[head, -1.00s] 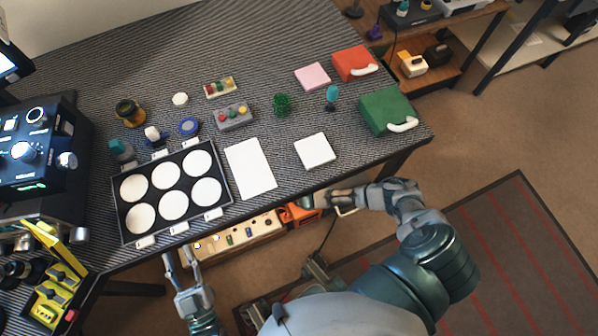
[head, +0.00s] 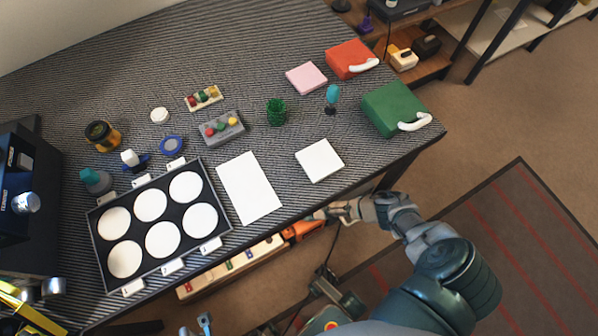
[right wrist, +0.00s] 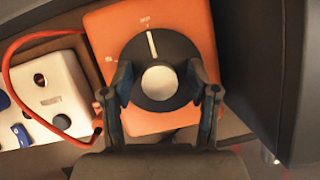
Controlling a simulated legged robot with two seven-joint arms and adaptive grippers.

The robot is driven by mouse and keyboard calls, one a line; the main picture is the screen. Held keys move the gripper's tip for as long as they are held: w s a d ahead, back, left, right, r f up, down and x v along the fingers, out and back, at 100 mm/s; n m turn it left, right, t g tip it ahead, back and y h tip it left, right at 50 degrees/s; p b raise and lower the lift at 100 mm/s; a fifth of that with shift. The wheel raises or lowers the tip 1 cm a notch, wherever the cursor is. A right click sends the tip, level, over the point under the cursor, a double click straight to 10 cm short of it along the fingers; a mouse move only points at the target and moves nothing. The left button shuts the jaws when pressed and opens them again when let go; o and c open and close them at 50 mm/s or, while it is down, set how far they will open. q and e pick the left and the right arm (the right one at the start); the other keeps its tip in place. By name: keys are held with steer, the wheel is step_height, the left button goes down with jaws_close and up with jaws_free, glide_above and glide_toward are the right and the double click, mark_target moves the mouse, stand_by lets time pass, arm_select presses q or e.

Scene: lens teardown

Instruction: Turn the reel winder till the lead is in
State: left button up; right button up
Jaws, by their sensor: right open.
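The reel winder is an orange box (right wrist: 190,40) with a round black knob (right wrist: 150,47). The knob has a white pointer line and a pale round centre. My right gripper (right wrist: 158,85) is open, with one finger on each side of the knob's near part; I cannot tell whether they touch it. A red lead (right wrist: 12,75) loops out left of the box, around a white unit. In the head view the orange winder (head: 302,230) is partly hidden below the table edge. My left gripper (head: 195,326) shows only its parted tips at the bottom edge.
The striped table (head: 290,35) carries a black tray (head: 97,250) of white discs, white sheets, a green case (head: 385,107) and a red case (head: 345,58). Its front edge overhangs the winder. A dark panel (right wrist: 245,50) stands close right of the winder.

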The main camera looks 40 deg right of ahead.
steer(key=shift+r, duration=0.1)
steer(key=shift+c, duration=0.3)
jaws_close()
steer(key=shift+m, duration=0.3)
